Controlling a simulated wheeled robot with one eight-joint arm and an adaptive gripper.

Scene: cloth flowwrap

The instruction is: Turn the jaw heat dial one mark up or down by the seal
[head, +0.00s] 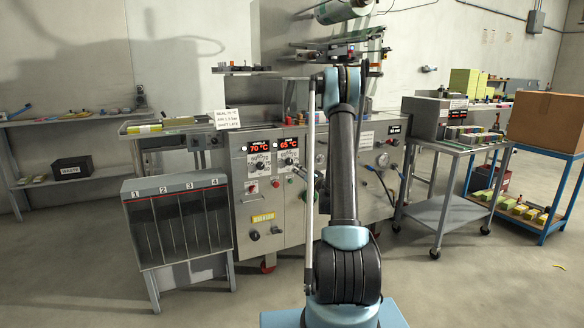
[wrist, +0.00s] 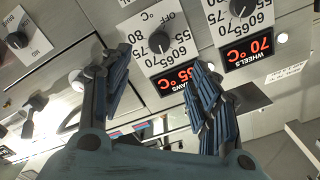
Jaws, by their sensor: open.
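The jaw heat dial (wrist: 159,42) is a round black knob on a white scale plate, seen upside down in the wrist view. Its red display (wrist: 174,80), labelled JAWS, reads 65 °C. The dial also shows in the head view (head: 290,161), below the 65 °C display (head: 289,144). My gripper (wrist: 158,78) is open, its two blue-black fingers apart on either side of the JAWS display. No contact with the dial shows, and nothing is between the fingers. In the head view, my arm hides part of the panel.
The WHEELS dial (wrist: 241,8) and its 70 °C display (wrist: 249,46) sit beside the jaw dial. A white card (head: 227,119) on the machine reads roughly "SEAL 70 °C". A numbered divider bin (head: 177,185) stands front left; a steel cart (head: 455,208) stands right.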

